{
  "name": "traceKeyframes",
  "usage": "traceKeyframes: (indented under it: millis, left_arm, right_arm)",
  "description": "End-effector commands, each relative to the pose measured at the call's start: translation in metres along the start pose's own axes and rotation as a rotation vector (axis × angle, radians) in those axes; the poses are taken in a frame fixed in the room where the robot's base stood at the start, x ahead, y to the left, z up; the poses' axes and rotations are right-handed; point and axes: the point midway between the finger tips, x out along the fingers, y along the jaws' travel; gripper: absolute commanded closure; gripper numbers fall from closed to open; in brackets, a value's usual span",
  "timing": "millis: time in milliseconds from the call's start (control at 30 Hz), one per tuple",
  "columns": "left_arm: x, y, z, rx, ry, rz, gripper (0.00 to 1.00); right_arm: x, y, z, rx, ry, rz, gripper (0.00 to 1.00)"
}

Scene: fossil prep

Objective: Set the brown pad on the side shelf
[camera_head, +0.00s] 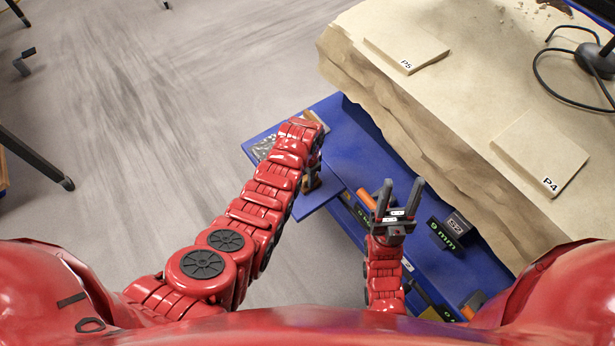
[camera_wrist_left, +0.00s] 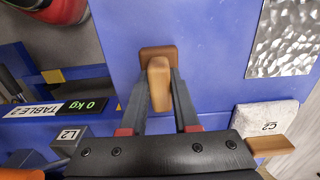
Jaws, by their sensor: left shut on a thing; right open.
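My left gripper (camera_wrist_left: 158,80) is shut on the brown pad (camera_wrist_left: 158,92), which has a narrow grip part between the fingers and a wider end. The pad is over a blue surface, the side shelf (camera_wrist_left: 210,45), in the left wrist view; I cannot tell whether it touches. My right gripper (camera_head: 402,190) is open and empty above the blue table.
A hammered metal plate (camera_wrist_left: 284,38) lies on the blue surface. A pale C2 block (camera_wrist_left: 265,117) with a brown piece (camera_wrist_left: 270,146) is nearby. Dark weight blocks (camera_head: 452,230) stand on the blue table (camera_head: 360,150). A large stone slab (camera_head: 470,100) carries P5 (camera_head: 405,45) and P4 (camera_head: 540,150) plates.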

Motion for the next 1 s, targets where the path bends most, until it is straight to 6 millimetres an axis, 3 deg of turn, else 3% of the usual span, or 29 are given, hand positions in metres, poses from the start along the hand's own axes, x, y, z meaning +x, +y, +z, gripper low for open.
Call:
traceKeyframes:
  millis: [33,67,233,667,867,1000]
  left_arm:
    - [0.003,0.0,0.0,0.0,0.0,0.0,1.0]
    - [0.003,0.0,0.0,0.0,0.0,0.0,0.69]
    - [0.002,0.0,0.0,0.0,0.0,0.0,0.41]
    - [-0.005,0.0,0.0,0.0,-0.001,0.001,0.41]
    - [-0.027,-0.001,-0.001,0.0,0.003,-0.003,0.41]
    - [-0.052,-0.001,-0.001,0.0,0.004,-0.003,0.41]
  right_arm:
    - [-0.003,0.0,0.001,0.0,0.0,0.0,0.5]
    - [-0.003,0.0,0.0,0.0,0.0,0.0,0.5]
    - [-0.002,0.0,0.0,0.0,0.0,0.0,0.5]
    - [0.0,0.0,0.0,0.0,0.0,0.0,0.5]
    - [-0.003,0.0,0.001,0.0,0.0,0.0,0.5]
    - [-0.007,0.0,0.001,0.0,0.0,0.0,0.5]
